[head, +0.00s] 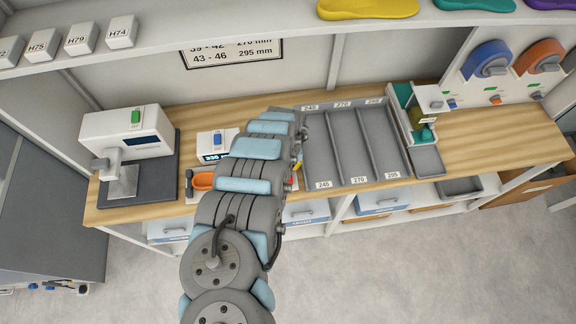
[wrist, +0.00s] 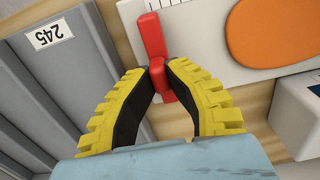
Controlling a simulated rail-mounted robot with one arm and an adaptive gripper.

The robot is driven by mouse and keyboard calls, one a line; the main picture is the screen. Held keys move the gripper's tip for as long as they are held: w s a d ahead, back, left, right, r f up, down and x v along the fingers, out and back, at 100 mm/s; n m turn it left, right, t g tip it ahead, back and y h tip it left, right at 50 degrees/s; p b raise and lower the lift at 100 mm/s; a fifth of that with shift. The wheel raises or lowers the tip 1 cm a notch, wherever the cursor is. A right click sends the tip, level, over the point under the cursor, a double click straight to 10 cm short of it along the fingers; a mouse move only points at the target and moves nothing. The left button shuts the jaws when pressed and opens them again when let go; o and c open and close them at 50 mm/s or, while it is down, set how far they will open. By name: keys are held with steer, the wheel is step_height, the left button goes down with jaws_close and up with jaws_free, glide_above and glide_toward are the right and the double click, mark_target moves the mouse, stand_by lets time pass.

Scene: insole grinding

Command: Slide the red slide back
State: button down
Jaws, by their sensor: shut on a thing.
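The red slide (wrist: 152,38) is a bar with a small knob, lying across the end of a white measuring board (wrist: 205,55) with ruler marks. My gripper (wrist: 158,68) has yellow ribbed fingers with black inner pads, and its tips are closed on the knob of the slide. An orange insole (wrist: 275,32) lies on the board to the right of the slide, with a gap between them. In the head view the orange insole (head: 203,181) shows left of my arm. My arm hides most of the board and my gripper there.
A grey tray (head: 337,145) with compartments labelled 245, 270 and 295 stands close beside the slide. A white device with a display (head: 215,143) stands behind the board. A white machine (head: 135,135) is at the left, and grinding wheels (head: 488,62) are at the right.

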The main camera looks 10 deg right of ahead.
steer(key=shift+d, duration=0.2)
steer(key=c, duration=1)
jaws_free()
steer(key=shift+d, duration=0.2)
steer(key=shift+c, duration=0.2)
steer(key=shift+a, duration=0.15)
steer(key=shift+r, duration=0.1)
steer(key=shift+a+r, duration=0.1)
steer(key=shift+r, duration=1.35)
step_height(320, 180, up, 6)
steer(key=shift+f, duration=0.15)
steer(key=shift+r, duration=1.6)
